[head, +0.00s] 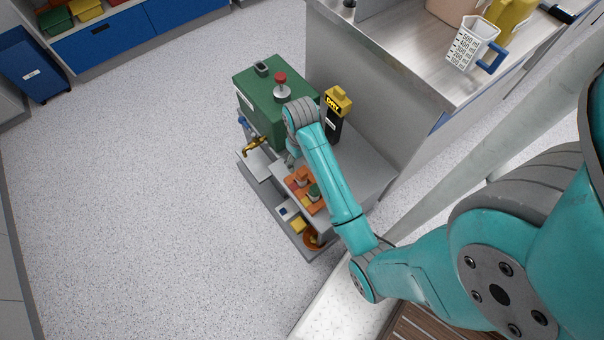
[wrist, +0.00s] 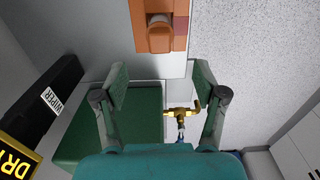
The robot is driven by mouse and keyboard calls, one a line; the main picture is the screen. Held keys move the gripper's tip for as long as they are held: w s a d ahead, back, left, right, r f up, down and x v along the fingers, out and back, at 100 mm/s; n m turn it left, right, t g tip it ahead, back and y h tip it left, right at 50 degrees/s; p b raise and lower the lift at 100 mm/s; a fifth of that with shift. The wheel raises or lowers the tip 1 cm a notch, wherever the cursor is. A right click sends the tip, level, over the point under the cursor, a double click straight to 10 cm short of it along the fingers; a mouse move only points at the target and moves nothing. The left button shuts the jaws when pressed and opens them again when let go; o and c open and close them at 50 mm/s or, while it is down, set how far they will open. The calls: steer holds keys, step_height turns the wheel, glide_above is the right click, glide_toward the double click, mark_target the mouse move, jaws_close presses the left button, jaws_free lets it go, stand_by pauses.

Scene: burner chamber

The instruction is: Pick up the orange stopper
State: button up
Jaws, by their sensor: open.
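The orange stopper (wrist: 160,38) stands in an orange rack (wrist: 181,25) at the top middle of the wrist view. In the head view the stopper (head: 301,175) is small, just below my gripper (head: 291,159), beside a green-topped piece (head: 314,190). In the wrist view my gripper (wrist: 160,78) is open, with its two green-padded fingers wide apart and nothing between them. The stopper lies beyond the fingertips, roughly in line with the gap, and apart from them. In the head view my arm hides part of the rack.
A green box (head: 263,105) with a red knob (head: 280,77) stands behind the gripper. A black and yellow dry wiper holder (head: 334,122) is close to its right. A brass tap (head: 256,146) is on the left. A steel counter (head: 420,65) rises at right. The floor at left is clear.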

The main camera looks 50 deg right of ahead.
mark_target(302, 172)
steer(key=shift+s+a+f, duration=0.1)
steer(key=shift+s+f, duration=0.05)
steer(key=shift+f, duration=1.8)
steer(key=shift+s+f, duration=0.1)
steer(key=shift+f, duration=1.85)
steer(key=c, duration=0.9)
